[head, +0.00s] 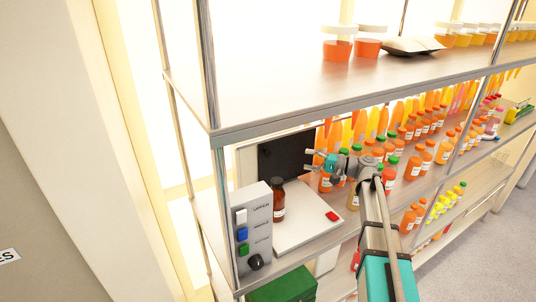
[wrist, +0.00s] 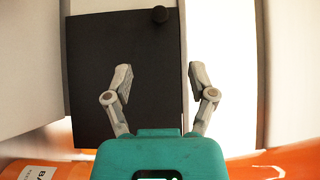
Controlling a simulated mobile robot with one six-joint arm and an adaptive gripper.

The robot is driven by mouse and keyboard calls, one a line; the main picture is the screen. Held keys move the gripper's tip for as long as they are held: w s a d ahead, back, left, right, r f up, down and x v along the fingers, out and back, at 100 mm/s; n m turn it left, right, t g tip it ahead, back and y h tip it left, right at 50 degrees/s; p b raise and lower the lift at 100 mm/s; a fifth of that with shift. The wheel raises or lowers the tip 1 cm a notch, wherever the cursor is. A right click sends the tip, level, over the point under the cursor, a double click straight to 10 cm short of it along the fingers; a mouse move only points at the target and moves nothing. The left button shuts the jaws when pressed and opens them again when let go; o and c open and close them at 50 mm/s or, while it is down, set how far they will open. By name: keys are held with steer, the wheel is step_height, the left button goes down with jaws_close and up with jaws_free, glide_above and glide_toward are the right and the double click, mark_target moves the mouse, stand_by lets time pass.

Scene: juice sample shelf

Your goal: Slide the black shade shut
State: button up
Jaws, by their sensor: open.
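The black shade (head: 283,152) is a flat dark panel standing upright behind the brown bottle on the shelf. In the wrist view the shade (wrist: 90,85) covers the left and middle, with a small round black knob (wrist: 160,14) near its top right. A bright white strip (wrist: 230,90) shows uncovered to its right. My gripper (head: 312,162) is open and empty in front of the shade's right side. In the wrist view its fingers (wrist: 160,72) are spread, the left one over the shade, the right one over the white strip. The knob lies beyond the fingertips, apart from them.
A brown bottle (head: 278,202) stands on a white plate (head: 295,228) with a red button (head: 332,216). A grey control box (head: 253,232) is at the left. Several orange juice bottles (head: 413,168) crowd the right. The upper shelf (head: 280,95) overhangs.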

mark_target(268, 153)
steer(key=shift+a, duration=0.25)
steer(key=x, duration=1.3)
steer(key=shift+a, duration=0.4)
jaws_close()
